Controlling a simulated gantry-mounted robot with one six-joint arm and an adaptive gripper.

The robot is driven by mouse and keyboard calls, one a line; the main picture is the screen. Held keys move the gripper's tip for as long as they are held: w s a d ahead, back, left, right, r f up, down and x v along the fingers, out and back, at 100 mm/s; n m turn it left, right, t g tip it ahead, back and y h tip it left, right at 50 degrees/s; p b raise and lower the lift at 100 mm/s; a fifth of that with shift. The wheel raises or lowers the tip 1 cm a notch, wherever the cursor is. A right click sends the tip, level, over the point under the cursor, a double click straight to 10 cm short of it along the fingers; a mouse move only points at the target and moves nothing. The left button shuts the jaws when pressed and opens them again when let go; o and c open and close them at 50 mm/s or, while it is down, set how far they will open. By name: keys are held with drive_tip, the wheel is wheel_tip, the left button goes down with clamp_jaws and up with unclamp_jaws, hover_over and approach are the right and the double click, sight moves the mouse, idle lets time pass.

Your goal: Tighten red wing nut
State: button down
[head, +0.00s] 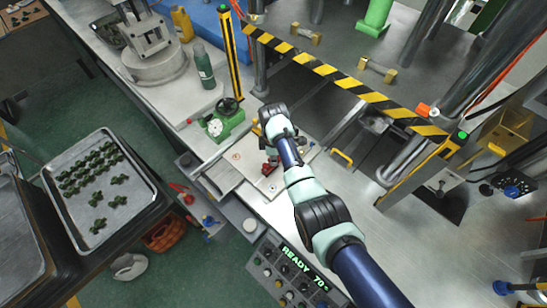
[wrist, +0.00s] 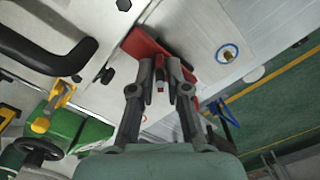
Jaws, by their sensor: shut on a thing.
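The red wing nut (wrist: 144,45) shows in the wrist view just beyond my fingertips, its red wing sticking out up and to the left. My gripper (wrist: 160,75) is shut on it, one dark finger on each side. A smaller red part shows between the fingers, and more red shows behind the right finger. In the head view a bit of red (head: 268,168) shows at the end of my arm, over the light metal plate on the bench. My fingers are mostly hidden there by my wrist.
A green clamp with a black handwheel (head: 227,106) stands left of my arm. A yellow-and-black striped bar (head: 350,84) crosses behind it. A tray of dark green parts (head: 73,205) is at left. A control panel reading READY (head: 290,275) sits at the front. A black handle (wrist: 40,45) is near my gripper.

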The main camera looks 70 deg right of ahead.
drive_tip(key=shift+m, duration=0.4)
drive_tip(key=m+p, duration=0.2)
drive_tip(key=m, duration=0.3)
drive_tip(key=shift+r+m, duration=0.1)
drive_tip(key=shift+m, duration=0.2)
drive_tip(key=m, duration=0.6)
drive_tip(key=shift+m+p, duration=0.3)
drive_tip(key=shift+p, duration=0.05)
drive_tip(key=m, duration=0.9)
drive_tip(key=shift+p, duration=0.3)
drive_tip(key=c, duration=1.1)
unclamp_jaws()
drive_tip(key=shift+c, duration=0.2)
